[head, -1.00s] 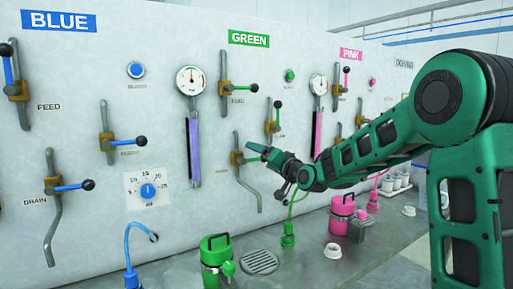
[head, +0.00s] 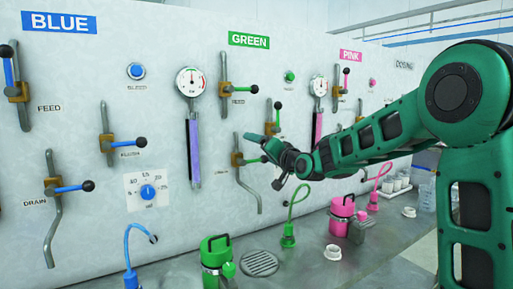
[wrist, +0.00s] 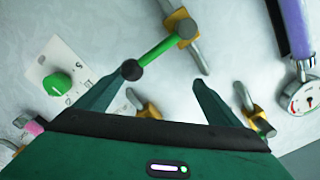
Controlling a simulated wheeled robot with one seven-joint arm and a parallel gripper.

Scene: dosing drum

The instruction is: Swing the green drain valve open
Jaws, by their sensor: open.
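The green drain valve (head: 237,159) is on the wall panel below the GREEN sign, a brass body on a grey pipe. Its green handle points right, roughly level, towards my gripper (head: 262,160). In the wrist view the green handle (wrist: 158,50) runs from the brass body (wrist: 181,27) to a black knob (wrist: 131,70). My gripper (wrist: 161,82) is open, its two fingers apart. The knob shows beside the left fingertip; I cannot tell if they touch. The handle's end is partly hidden by my gripper in the head view.
Another green-handled valve (head: 225,88) is above, and one more (head: 268,118) stands to the upper right. A gauge (head: 190,82) hangs left of these. A green canister (head: 215,255) and a pink canister (head: 341,208) stand on the counter below, with a drain grate (head: 260,263) between.

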